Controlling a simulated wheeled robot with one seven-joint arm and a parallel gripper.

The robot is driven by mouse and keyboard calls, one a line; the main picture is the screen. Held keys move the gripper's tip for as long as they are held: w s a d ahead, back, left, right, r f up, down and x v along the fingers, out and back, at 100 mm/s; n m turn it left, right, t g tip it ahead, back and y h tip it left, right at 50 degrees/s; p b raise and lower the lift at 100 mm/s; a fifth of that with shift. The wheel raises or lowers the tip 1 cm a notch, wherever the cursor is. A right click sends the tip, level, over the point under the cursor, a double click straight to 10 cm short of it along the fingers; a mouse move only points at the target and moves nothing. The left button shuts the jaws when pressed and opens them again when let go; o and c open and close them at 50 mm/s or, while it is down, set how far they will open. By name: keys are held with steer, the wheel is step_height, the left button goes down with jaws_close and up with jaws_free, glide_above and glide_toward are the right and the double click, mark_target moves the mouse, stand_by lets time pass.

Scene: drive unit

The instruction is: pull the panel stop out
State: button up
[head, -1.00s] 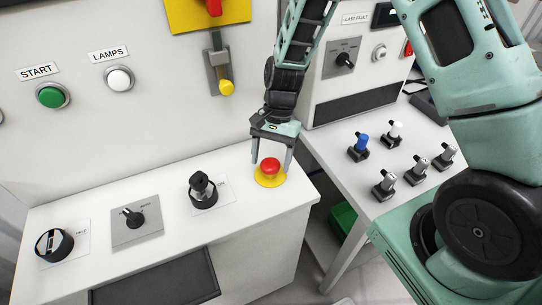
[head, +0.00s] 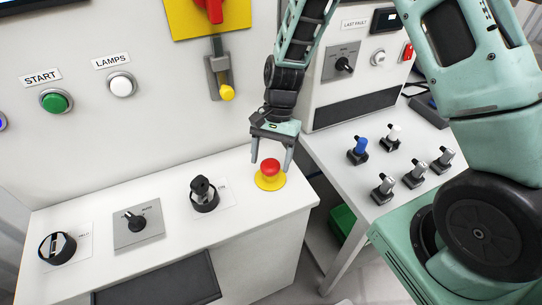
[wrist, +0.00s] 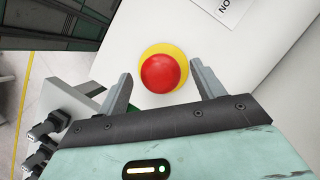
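The panel stop (head: 270,168) is a red mushroom button on a yellow round base, at the right end of the white console top. My gripper (head: 271,164) points down over it, with its two fingers apart on either side of the red head. In the wrist view the red button (wrist: 164,73) lies a little beyond the fingertips, between the lines of the two open fingers (wrist: 160,80). The gripper holds nothing. I cannot tell how far above the button the fingertips are.
On the console top (head: 125,190) stand a black joystick-like control (head: 203,194), a selector switch (head: 135,220) and a black knob (head: 57,248). A side table (head: 340,165) at right holds several small switches.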

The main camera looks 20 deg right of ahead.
steer(key=b+v, duration=0.3)
steer(key=v, duration=1.4)
steer(key=shift+r, duration=0.2)
